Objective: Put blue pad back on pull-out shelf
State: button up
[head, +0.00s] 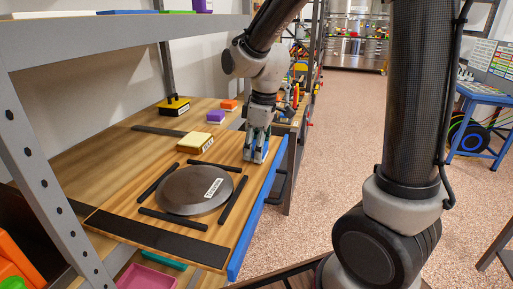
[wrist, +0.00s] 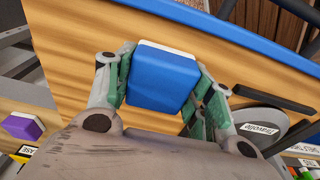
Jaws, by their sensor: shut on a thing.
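My gripper (head: 257,150) is shut on the blue pad (wrist: 162,78), a blue block with a white layer along one side. In the wrist view the pad sits between the two green-lined fingers. In the head view the fingers mostly hide it. The pull-out shelf (head: 120,203) is a wooden board with a blue front edge, which also runs across the top of the wrist view (wrist: 215,35). My gripper is over the shelf's far right corner, close to the blue edge. I cannot tell whether the pad touches the wood.
A labelled grey disc (head: 185,190) lies on the shelf among several black strips. A pale yellow block (head: 195,142) is left of my gripper. Purple (head: 215,116), orange (head: 229,105) and black-yellow (head: 174,105) items stand behind. A grey upper shelf (head: 130,42) overhangs the left.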

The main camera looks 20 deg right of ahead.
jog(key=o, duration=1.1)
jog(key=shift+f, duration=0.1)
notch_tip(320, 180, up, 12)
jog(key=d, duration=0.1)
jog(key=s+d+m+t, duration=0.1)
jog(key=s+d+m, duration=0.2)
jog(key=s, duration=0.3)
jog(key=s+d+m+t, duration=0.1)
jog(key=s+d+m, duration=0.3)
jog(key=s+d, duration=0.2)
jog(key=s+d+m+t+h, duration=0.1)
jog(key=s+d+m, duration=0.2)
jog(key=s, duration=0.3)
jog(key=shift+s+d+f+m+t, duration=0.2)
jog(key=shift+d+f+m+t, duration=0.15)
jog(key=shift+d, duration=0.35)
